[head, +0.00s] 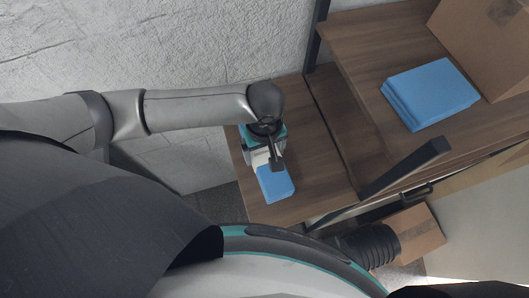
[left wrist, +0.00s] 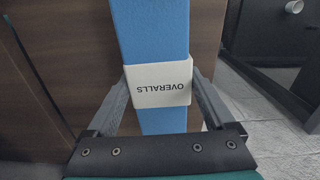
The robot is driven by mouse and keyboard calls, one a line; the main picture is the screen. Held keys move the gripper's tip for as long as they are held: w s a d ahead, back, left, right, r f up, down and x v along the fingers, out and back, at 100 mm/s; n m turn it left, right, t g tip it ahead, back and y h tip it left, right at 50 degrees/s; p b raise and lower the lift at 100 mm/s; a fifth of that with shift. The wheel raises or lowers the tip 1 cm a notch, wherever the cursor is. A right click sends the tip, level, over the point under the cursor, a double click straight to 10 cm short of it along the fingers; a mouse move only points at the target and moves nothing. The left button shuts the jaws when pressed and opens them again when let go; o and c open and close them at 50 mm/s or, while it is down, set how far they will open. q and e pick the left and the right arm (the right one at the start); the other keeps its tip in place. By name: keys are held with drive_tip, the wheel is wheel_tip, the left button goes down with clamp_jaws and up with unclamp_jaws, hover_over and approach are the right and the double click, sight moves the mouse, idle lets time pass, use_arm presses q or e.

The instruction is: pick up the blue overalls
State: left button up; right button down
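The blue overalls (head: 275,184) are a folded blue bundle on a wooden shelf in the head view. In the left wrist view they show as a long blue strip (left wrist: 152,30) with a white band (left wrist: 158,84) reading "OVERALLS", upside down. My left gripper (head: 273,163) is over the far end of the bundle. In the left wrist view the fingers of my left gripper (left wrist: 159,85) lie along both sides of the band and appear to touch it, shut on the bundle. The fingertips are partly hidden. My right gripper is not in view.
Another blue folded stack (head: 430,93) lies on the higher wooden shelf (head: 350,45) at the right, beside a cardboard box (head: 490,45). A dark metal post (head: 405,167) stands right of the lower shelf (head: 318,170). A white wall (head: 190,45) is behind.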

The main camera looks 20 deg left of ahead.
use_arm(q)
drive_tip(key=c, duration=0.9)
drive_tip(key=shift+o, duration=0.2)
drive_tip(key=shift+r, duration=0.1)
